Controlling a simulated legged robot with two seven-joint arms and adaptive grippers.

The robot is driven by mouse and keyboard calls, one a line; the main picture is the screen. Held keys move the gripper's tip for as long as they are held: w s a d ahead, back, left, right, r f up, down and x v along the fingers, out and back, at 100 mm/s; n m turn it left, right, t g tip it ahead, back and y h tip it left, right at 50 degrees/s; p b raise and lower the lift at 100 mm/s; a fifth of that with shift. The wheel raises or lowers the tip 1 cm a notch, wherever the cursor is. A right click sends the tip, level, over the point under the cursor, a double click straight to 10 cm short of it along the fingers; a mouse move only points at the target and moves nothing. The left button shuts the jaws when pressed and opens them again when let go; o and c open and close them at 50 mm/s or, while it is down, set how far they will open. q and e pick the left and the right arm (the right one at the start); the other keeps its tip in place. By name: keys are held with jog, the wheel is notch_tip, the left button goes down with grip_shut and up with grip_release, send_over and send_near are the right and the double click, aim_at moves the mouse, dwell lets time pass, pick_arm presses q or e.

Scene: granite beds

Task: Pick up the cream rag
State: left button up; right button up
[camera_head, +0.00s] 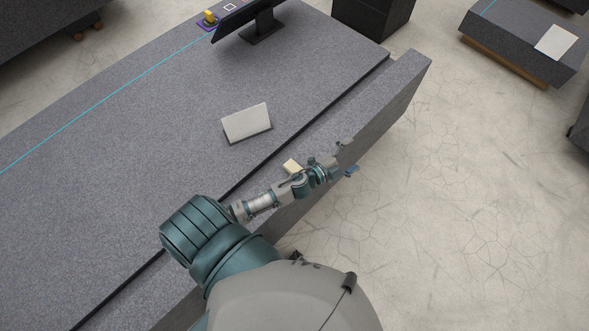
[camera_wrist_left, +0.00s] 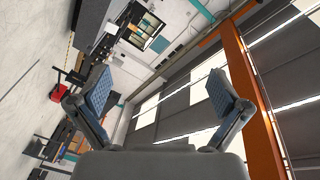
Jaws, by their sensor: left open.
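A small cream piece (camera_head: 292,166), which looks like the cream rag, lies on the granite ledge just behind my left forearm in the head view. The arm hides part of it. My left gripper (camera_head: 349,157) is open, to the right of the cream piece and apart from it, over the ledge's outer edge. In the left wrist view the open gripper (camera_wrist_left: 158,92) has its two blue-padded fingers spread wide with nothing between them. That view looks out into the hall and does not show the cream piece. My right gripper is not in view.
A pale flat-topped block (camera_head: 247,121) stands on the large granite bed (camera_head: 130,160). A dark monitor (camera_head: 245,18) and a yellow-topped control (camera_head: 209,17) are at its far end. A white sheet (camera_head: 556,41) lies on another bed. Floor (camera_head: 480,190) on the right is clear.

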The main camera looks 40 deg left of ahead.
pick_arm(q)
jog(key=d+r+m+g+h, duration=0.2)
jog(key=d+r+m+h, duration=0.35)
jog(key=m, duration=0.25)
jog(key=m+g+y+b, duration=0.1)
jog(key=m+g+y, duration=1)
jog(key=m+g, duration=0.35)
send_over(296, 167)
jog(key=shift+g, duration=0.25)
jog(key=f, duration=2)
jog(key=shift+w, duration=0.35)
jog(key=shift+s+a+f, duration=0.1)
jog(key=shift+f, duration=0.55)
jog(key=f, duration=0.3)
jog(key=shift+s+f, duration=0.25)
jog(key=shift+f, duration=0.4)
jog(key=c, duration=0.6)
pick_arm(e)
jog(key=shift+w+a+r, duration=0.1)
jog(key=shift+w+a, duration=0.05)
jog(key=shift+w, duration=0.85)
